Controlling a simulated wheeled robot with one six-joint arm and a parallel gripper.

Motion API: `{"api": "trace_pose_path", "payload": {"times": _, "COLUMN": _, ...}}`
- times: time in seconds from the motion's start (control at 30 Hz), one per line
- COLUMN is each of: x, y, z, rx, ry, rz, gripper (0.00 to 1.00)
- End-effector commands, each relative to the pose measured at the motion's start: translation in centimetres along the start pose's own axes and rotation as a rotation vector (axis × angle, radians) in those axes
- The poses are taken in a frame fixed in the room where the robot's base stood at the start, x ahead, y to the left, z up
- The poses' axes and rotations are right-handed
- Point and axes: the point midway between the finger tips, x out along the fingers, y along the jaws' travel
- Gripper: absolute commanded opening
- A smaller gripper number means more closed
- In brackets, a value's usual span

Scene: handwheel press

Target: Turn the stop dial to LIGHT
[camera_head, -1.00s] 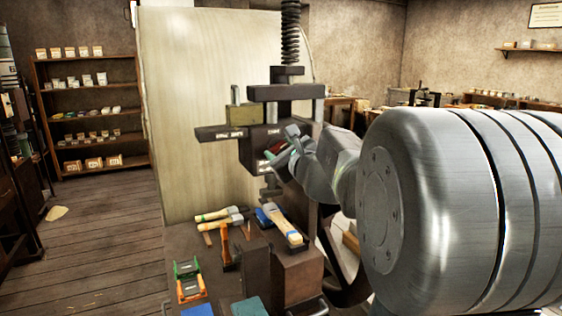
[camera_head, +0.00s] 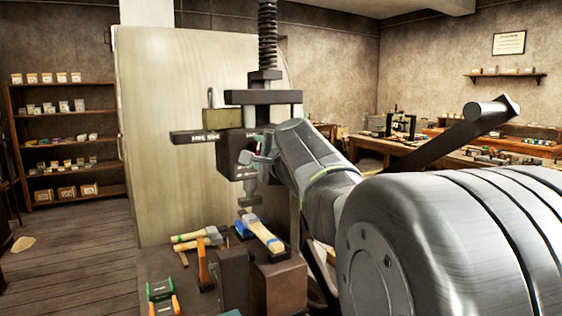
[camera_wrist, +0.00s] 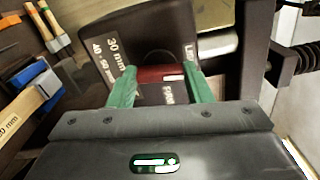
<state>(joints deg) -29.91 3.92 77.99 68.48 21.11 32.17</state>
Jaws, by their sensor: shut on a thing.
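The stop dial's red knob (camera_wrist: 150,76), with a white line on its right half, sits in the dark press block (camera_wrist: 125,38) in the wrist view. The green fingertips of my gripper (camera_wrist: 159,74) are shut on the knob from left and right. The white line points to the right side of the dial. White lettering lies around it: "30 mm" and other figures at left, partly covered words at right, one starting "LI". In the head view my gripper (camera_head: 260,161) is at the front of the press head (camera_head: 228,150); the dial is mostly hidden there.
A ledge with a brass-coloured block (camera_head: 211,117) juts left from the press. The vertical screw (camera_head: 267,38) rises above. A blue-ended wooden tool (camera_head: 262,234) and several hand tools lie on the bench below. A pale panel (camera_head: 160,130) stands behind.

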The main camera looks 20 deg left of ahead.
Motion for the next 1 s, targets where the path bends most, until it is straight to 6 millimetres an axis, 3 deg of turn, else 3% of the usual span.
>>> {"api": "trace_pose_path", "payload": {"times": 0.4, "x": 0.01, "y": 0.10, "z": 0.01, "rx": -0.162, "ry": -0.001, "rz": 0.001, "gripper": 0.23}}
{"api": "trace_pose_path", "payload": {"times": 0.9, "x": 0.00, "y": 0.03, "z": 0.01, "rx": -0.179, "ry": -0.001, "rz": 0.001, "gripper": 0.23}}
{"api": "trace_pose_path", "payload": {"times": 0.93, "x": 0.00, "y": 0.03, "z": 0.01, "rx": -0.179, "ry": -0.001, "rz": 0.001, "gripper": 0.49}}
{"api": "trace_pose_path", "payload": {"times": 1.0, "x": 0.00, "y": 0.04, "z": 0.01, "rx": -0.178, "ry": -0.001, "rz": 0.001, "gripper": 0.63}}
